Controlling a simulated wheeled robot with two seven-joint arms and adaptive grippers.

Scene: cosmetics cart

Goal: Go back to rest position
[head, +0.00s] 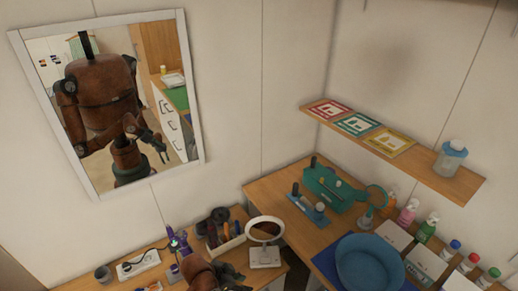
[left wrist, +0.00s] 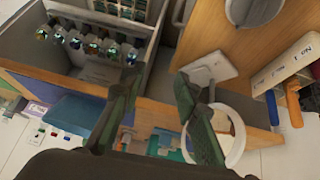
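My left gripper (left wrist: 157,82) shows in the left wrist view with its two dark green fingers apart and nothing between them. It hangs above a wooden edge, with a round white-rimmed mirror (left wrist: 228,135) close to its right finger. In the head view a brown part of my arm (head: 205,275) comes up at the bottom edge, near the standing white mirror (head: 265,229); no gripper shows clearly there. The wall mirror (head: 108,105) reflects my body and one gripper, but I cannot tell which side it is. My right gripper is not seen directly.
A low wooden table holds a tool tray (head: 221,240) and a grey cup (head: 103,274). The right counter holds a blue bowl (head: 367,264), a green box (head: 334,190) and several bottles. A wall shelf (head: 395,150) carries cards and a jar (head: 450,158).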

